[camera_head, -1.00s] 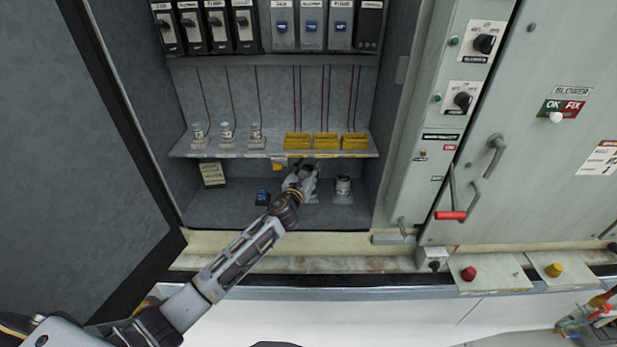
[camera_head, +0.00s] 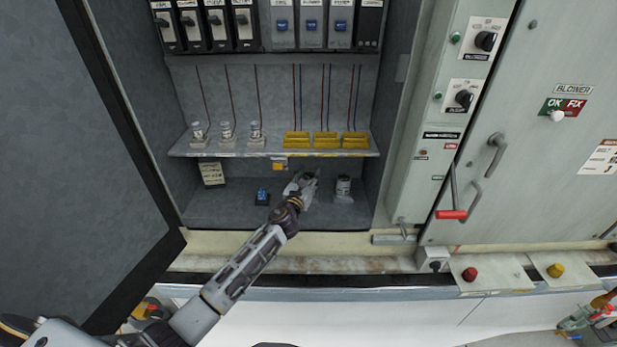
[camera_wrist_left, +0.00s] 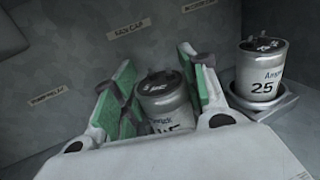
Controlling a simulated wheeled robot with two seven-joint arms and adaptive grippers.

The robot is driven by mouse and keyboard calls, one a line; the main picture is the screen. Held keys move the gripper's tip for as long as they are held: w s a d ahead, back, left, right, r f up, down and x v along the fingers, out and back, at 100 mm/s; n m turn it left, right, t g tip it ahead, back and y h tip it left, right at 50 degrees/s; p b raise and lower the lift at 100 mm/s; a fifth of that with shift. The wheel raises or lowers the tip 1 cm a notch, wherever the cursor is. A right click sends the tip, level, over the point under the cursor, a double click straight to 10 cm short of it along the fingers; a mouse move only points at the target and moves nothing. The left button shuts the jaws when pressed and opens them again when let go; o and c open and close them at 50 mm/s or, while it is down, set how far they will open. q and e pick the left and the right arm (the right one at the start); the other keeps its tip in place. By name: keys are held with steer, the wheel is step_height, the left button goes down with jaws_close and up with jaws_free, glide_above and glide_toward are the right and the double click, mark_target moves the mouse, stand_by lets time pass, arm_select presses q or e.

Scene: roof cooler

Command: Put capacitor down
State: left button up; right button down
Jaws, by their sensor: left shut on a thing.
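My left gripper (camera_head: 303,182) reaches into the lower compartment of the open cabinet. In the left wrist view, its green-padded fingers (camera_wrist_left: 152,85) are on either side of a silver capacitor (camera_wrist_left: 163,104) with a dark top, and they are shut on it. The capacitor stands about upright. Its base is hidden by the gripper, so I cannot tell whether it touches the floor. My right gripper is not in view.
A shelf (camera_head: 230,151) above my gripper holds several small cylinders and yellow blocks (camera_head: 326,140). The open door (camera_head: 70,150) bounds the left side.

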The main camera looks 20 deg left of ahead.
arm_select(q)
steer(key=o, duration=1.3)
steer(key=shift+c, duration=0.2)
steer(key=s, duration=1.2)
steer(key=shift+a+b, duration=0.2)
steer(key=shift+b, duration=0.25)
steer(key=shift+a, duration=0.1)
